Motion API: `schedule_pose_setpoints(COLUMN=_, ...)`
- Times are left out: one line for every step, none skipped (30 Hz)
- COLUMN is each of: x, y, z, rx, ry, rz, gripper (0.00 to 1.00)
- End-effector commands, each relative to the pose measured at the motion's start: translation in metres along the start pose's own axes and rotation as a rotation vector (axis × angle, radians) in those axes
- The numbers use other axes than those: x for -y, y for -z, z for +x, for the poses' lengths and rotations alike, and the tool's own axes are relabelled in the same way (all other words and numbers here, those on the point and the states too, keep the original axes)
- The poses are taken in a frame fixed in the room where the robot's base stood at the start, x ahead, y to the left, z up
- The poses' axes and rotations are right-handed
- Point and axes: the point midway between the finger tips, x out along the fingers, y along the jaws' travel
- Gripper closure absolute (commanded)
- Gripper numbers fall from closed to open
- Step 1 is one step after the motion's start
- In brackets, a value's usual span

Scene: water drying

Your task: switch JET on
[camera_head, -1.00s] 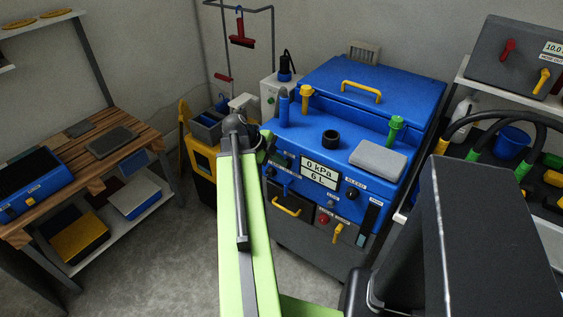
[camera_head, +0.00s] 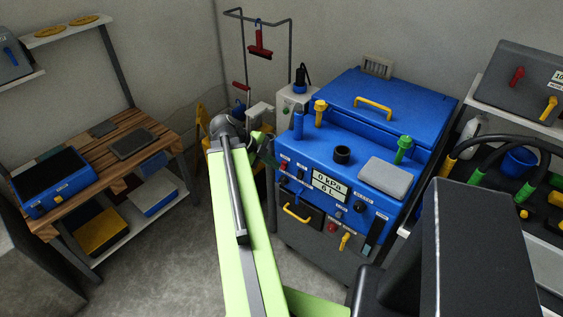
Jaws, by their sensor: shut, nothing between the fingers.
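A blue machine (camera_head: 395,112) with a grey lower front stands right of centre. Its sloped panel carries a display (camera_head: 330,187) reading 0 kPa and 6 L, a red switch (camera_head: 284,168), a dark switch (camera_head: 301,173) and a black knob (camera_head: 360,207). Below are a red button (camera_head: 332,227) and a yellow lever (camera_head: 345,241). The small labels are unreadable, so I cannot tell which control is JET. My green arm reaches up to the machine's left side. My gripper (camera_head: 267,152) is shut and empty beside the panel's left edge, partly hidden by my wrist.
A wooden bench (camera_head: 150,146) with a blue box (camera_head: 55,183) stands left. Shelving with black hoses (camera_head: 500,141) stands right. A black pillar-like part of mine covers the lower right. Grey floor (camera_head: 150,260) is clear between bench and machine.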

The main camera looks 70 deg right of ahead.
Motion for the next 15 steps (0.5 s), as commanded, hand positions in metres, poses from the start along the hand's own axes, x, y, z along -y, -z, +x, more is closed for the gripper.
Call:
schedule_pose_setpoints(x=0.0019, y=0.0011, z=-0.0068, rx=0.000, ry=0.000, rz=-0.001, gripper=1.00)
schedule_pose_setpoints(x=0.0017, y=0.0008, z=-0.0079, rx=0.000, ry=0.000, rz=0.000, gripper=1.00)
schedule_pose_setpoints(x=0.0014, y=0.0005, z=-0.0087, rx=0.000, ry=0.000, rz=0.000, gripper=1.00)
schedule_pose_setpoints(x=0.0011, y=0.0004, z=-0.0090, rx=0.000, ry=0.000, rz=0.000, gripper=1.00)
schedule_pose_setpoints(x=0.0009, y=0.0002, z=-0.0090, rx=0.000, ry=0.000, rz=0.001, gripper=1.00)
schedule_pose_setpoints(x=0.0006, y=0.0000, z=-0.0088, rx=0.000, ry=0.000, rz=0.001, gripper=1.00)
schedule_pose_setpoints(x=0.0004, y=-0.0002, z=-0.0085, rx=0.000, ry=0.000, rz=0.001, gripper=1.00)
schedule_pose_setpoints(x=0.0003, y=-0.0003, z=-0.0083, rx=0.000, ry=0.000, rz=0.001, gripper=1.00)
schedule_pose_setpoints(x=0.0002, y=-0.0003, z=-0.0081, rx=0.000, ry=-0.001, rz=0.001, gripper=1.00)
schedule_pose_setpoints(x=0.0002, y=-0.0003, z=-0.0081, rx=0.000, ry=-0.001, rz=0.001, gripper=1.00)
schedule_pose_setpoints(x=0.0002, y=-0.0003, z=-0.0081, rx=0.000, ry=-0.001, rz=0.001, gripper=1.00)
schedule_pose_setpoints(x=0.0002, y=-0.0003, z=-0.0080, rx=0.000, ry=-0.001, rz=0.001, gripper=1.00)
schedule_pose_setpoints(x=-0.0002, y=-0.0006, z=-0.0073, rx=0.001, ry=-0.005, rz=-0.001, gripper=1.00)
schedule_pose_setpoints(x=-0.0013, y=-0.0012, z=-0.0056, rx=0.002, ry=-0.017, rz=-0.004, gripper=1.00)
schedule_pose_setpoints(x=-0.0040, y=-0.0024, z=-0.0024, rx=0.006, ry=-0.044, rz=-0.012, gripper=1.00)
